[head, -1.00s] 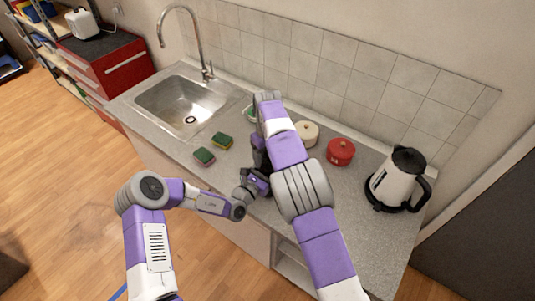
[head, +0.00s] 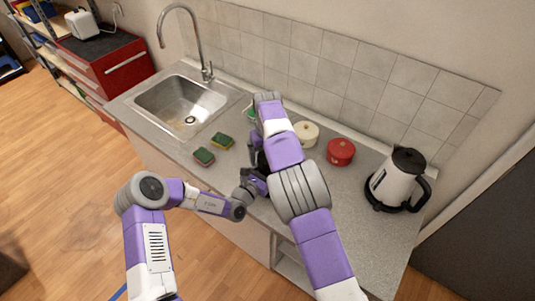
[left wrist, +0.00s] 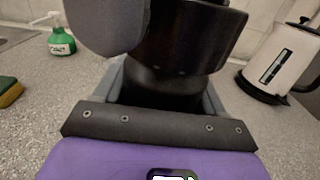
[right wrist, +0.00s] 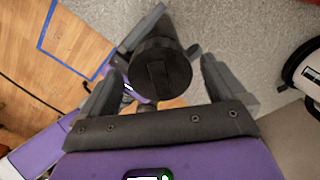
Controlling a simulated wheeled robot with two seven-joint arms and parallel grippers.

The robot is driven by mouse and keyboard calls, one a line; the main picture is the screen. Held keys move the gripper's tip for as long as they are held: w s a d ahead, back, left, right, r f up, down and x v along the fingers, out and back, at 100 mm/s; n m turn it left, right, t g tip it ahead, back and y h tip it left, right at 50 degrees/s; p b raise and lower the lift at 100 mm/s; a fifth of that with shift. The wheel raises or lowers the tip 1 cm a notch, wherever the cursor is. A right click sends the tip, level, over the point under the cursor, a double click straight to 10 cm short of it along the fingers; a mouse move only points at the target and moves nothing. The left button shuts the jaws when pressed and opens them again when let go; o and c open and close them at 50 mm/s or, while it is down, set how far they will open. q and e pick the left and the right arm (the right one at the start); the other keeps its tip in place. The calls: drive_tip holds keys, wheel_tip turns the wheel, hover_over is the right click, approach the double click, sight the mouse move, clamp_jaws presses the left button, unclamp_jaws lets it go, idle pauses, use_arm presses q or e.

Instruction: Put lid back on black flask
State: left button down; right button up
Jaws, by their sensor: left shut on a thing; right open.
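The black flask (left wrist: 170,82) is upright in my left gripper (head: 256,181), whose jaws are shut on it in the left wrist view. A wider black round part (left wrist: 205,35) shows above the gripped section. In the right wrist view the round black lid (right wrist: 160,72), with a raised bar across its top, appears to sit on the flask, seen from above. My right gripper (right wrist: 182,48) is open, its fingers on either side of the lid. I cannot tell whether they touch it.
Two sponges (head: 204,156) lie by the sink (head: 180,105). A cream pot (head: 307,134), a red pot (head: 340,152) and a white kettle (head: 395,182) stand to the right along the counter. A green bottle (left wrist: 62,42) stands behind. The front-right counter is clear.

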drive_tip(key=shift+r, duration=2.25)
drive_tip(key=shift+c, duration=0.4)
